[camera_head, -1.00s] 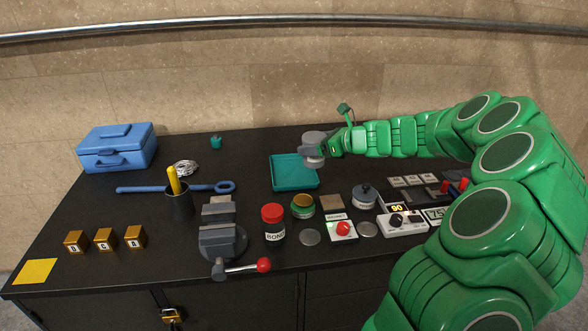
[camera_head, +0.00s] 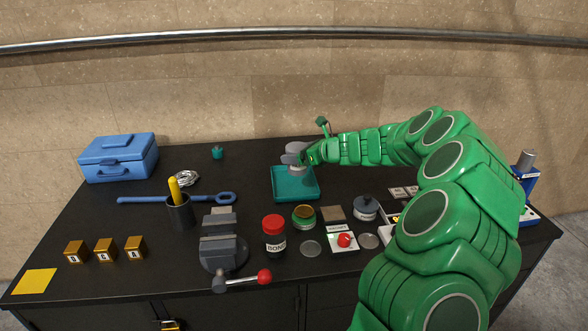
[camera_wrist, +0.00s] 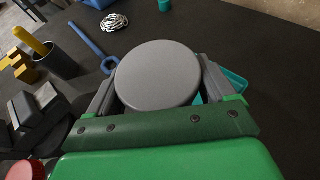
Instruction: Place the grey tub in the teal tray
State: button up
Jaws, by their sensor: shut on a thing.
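The grey tub (camera_wrist: 158,74) is round, with its flat grey top facing the wrist camera, between the two grey fingers of my gripper (camera_wrist: 160,88). In the head view my gripper (camera_head: 296,159) is shut on the tub (camera_head: 296,148) and holds it over the back part of the teal tray (camera_head: 296,193). I cannot tell whether the tub's base touches the tray. In the wrist view the tub and fingers hide most of the tray, and only a teal corner (camera_wrist: 235,81) shows at the right.
The table behind and left of the tray is mostly clear.

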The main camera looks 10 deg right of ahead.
jog(key=shift+w+f, duration=3.55)
jog(key=shift+f, duration=1.4)
jog(key=shift+f, duration=0.1)
jog(key=o, duration=1.2)
jog(key=shift+f, duration=0.1)
jog(key=shift+s+d+r, duration=0.1)
jog(key=shift+r, duration=0.1)
jog(key=v, duration=1.1)
jog(key=shift+s+d+r, duration=0.2)
jog(key=shift+s+d, duration=0.05)
